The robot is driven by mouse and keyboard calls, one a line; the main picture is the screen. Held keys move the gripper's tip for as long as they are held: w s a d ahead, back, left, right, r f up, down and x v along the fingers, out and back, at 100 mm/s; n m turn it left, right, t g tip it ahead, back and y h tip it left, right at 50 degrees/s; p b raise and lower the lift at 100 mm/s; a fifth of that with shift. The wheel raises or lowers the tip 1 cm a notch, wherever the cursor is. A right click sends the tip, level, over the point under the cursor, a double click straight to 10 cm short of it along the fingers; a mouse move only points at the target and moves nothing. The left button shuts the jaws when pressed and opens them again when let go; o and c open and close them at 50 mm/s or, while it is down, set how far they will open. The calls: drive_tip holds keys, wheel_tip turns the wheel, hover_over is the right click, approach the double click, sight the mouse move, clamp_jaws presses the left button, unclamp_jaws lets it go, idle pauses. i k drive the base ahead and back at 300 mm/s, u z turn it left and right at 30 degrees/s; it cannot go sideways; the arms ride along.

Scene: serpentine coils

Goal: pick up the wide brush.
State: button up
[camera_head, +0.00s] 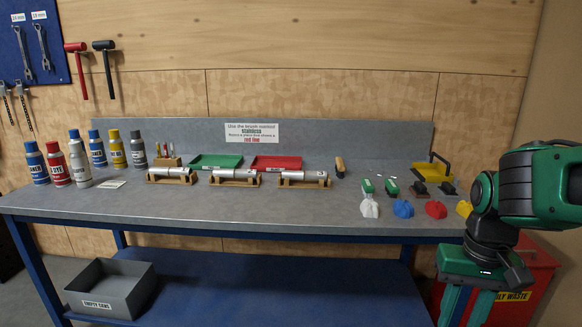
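I cannot tell for sure which thing is the wide brush. A wooden-handled tool (340,164) with a dark lower end stands at the back of the grey bench, right of the red tray; it may be a brush. Two small green-and-white tools (368,186) (391,187) lie to its right, too small to tell. Two dark blocks (418,188) (447,188) lie further right. My gripper (467,315) is at the bottom right, in front of the bench. Its green fingers point down and stand apart, with nothing seen between them; the tips are cut off by the frame.
The grey bench (250,210) holds several cans at left, metal cylinders on wooden cradles in the middle, a green tray (215,161) and a red tray (276,163). Coloured lumps line the right front, near a yellow-handled tool (432,170). A red waste bin (535,275) stands behind my arm.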

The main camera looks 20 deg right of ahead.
sight(340, 167)
drive_tip(key=z, duration=0.05)
drive_tip(key=i, duration=1.15)
drive_tip(key=z, duration=0.55)
drive_tip(key=i, duration=0.6)
